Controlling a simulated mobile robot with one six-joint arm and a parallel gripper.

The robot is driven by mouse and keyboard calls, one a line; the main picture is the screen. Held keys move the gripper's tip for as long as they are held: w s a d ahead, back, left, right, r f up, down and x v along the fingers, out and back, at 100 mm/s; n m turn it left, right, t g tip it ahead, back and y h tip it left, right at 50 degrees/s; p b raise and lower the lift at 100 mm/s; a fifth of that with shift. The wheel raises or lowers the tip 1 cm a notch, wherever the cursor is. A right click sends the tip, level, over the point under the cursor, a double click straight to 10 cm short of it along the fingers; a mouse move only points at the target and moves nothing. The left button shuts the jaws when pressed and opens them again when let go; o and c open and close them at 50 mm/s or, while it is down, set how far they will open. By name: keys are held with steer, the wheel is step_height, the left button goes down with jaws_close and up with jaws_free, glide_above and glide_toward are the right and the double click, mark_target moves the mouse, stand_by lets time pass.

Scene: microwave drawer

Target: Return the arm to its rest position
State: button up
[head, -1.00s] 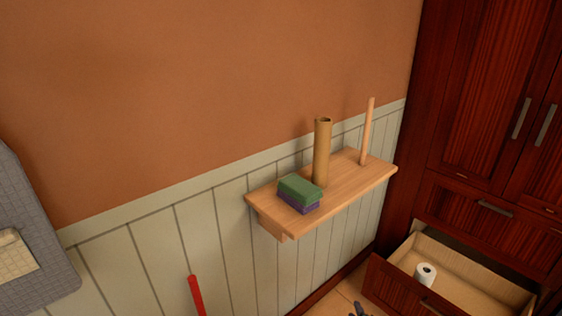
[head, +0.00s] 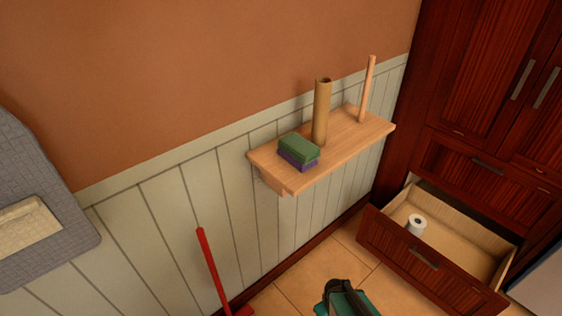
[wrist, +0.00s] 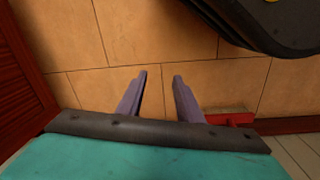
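My gripper (wrist: 160,82) shows in the wrist view with its two grey-purple fingers apart and nothing between them. It points down over the tiled floor (wrist: 85,95). In the head view, a teal and black part of my arm shows at the bottom edge, right of the middle; the fingertips cannot be made out there.
An open drawer (head: 400,250) holding a white roll (head: 416,224) juts from the dark red cabinet (head: 470,110). A wooden shelf (head: 350,140) carries sponges (head: 299,151), a cardboard tube (head: 321,112) and a rod (head: 367,90). A red-handled tool (head: 211,268) leans against the wall.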

steer(key=s+r+m+g, duration=0.1)
steer(key=s+m+g, duration=0.1)
steer(key=s, duration=0.4)
steer(key=s+a+r+m+g, duration=0.1)
steer(key=s+m+g, duration=0.2)
steer(key=s, duration=0.3)
steer(key=shift+s+a+r+g+y, duration=0.2)
steer(key=shift+r+g+y, duration=0.1)
steer(key=shift+g, duration=0.1)
steer(key=shift+d, duration=0.15)
